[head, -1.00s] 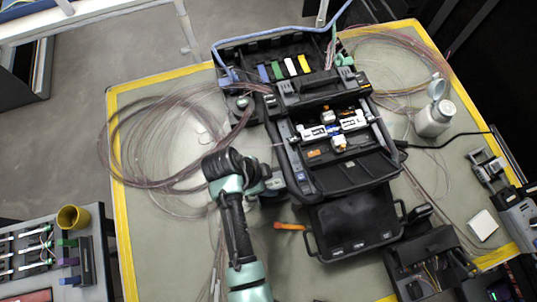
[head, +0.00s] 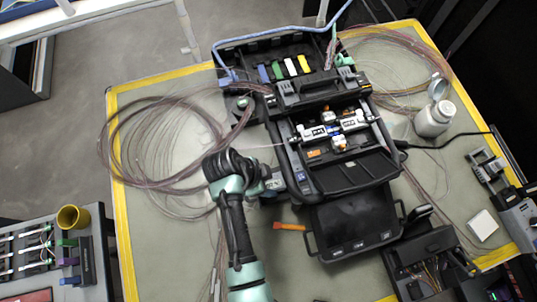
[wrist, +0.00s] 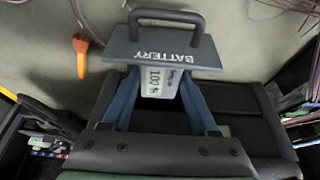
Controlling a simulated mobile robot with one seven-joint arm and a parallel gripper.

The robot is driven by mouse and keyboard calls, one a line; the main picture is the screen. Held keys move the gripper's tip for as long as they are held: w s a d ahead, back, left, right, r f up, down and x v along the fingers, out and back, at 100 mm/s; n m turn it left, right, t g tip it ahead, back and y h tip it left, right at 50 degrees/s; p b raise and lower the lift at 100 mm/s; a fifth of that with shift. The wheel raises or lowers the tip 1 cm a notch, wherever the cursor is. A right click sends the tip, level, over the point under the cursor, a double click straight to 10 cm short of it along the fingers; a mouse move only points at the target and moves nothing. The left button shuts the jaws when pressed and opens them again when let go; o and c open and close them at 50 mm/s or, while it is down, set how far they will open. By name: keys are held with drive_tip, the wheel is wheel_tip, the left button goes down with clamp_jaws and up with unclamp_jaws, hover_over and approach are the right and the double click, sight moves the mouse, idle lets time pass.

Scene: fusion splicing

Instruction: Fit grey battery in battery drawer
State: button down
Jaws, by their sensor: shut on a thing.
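The grey battery (wrist: 160,80), with a "100 %" display on its face, is between the two blue fingers of my gripper (wrist: 160,104) in the wrist view. The gripper is shut on it. The battery drawer (wrist: 165,42) has a dark front marked BATTERY and a bar handle. It lies just beyond the fingertips, and the battery's far end meets or overlaps the drawer front. I cannot tell how deep the battery sits. In the head view my gripper (head: 272,184) is at the left side of the black splicer (head: 335,145), where my wrist hides most of the drawer.
An orange-handled tool (head: 290,227) lies near the gripper; it also shows in the wrist view (wrist: 81,55). Coiled fibre (head: 160,135) covers the mat to the left. A white bottle (head: 433,120) stands to the right.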

drive_tip(key=shift+f, duration=0.1)
idle(0.3)
drive_tip(key=shift+c, duration=0.5)
unclamp_jaws()
drive_tip(key=shift+f, duration=0.1)
drive_tip(key=v, duration=1.3)
